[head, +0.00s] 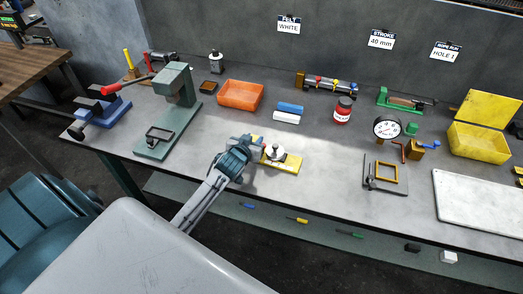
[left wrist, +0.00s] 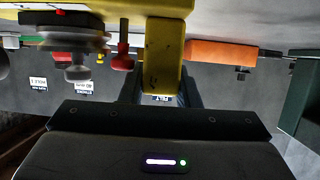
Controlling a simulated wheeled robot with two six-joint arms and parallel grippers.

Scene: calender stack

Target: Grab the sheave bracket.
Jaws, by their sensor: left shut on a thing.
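The sheave bracket (head: 291,168) is a yellow plate with a pale round sheave (head: 274,152) on top, at the middle of the bench near its front edge. My left gripper (head: 256,144) reaches it from the front left and is shut on its yellow upright part. In the left wrist view, the picture is upside down and the yellow bracket (left wrist: 163,50) stands between my fingers. The fingers are dark there and their tips are partly hidden behind the yellow part. My right gripper is not in view.
An orange tray (head: 240,95), blue block (head: 290,107), white block (head: 286,118) and red jar (head: 343,110) stand behind the bracket. A green press (head: 170,115) is at left. A dial gauge (head: 387,127) and framed fixture (head: 385,172) are at right.

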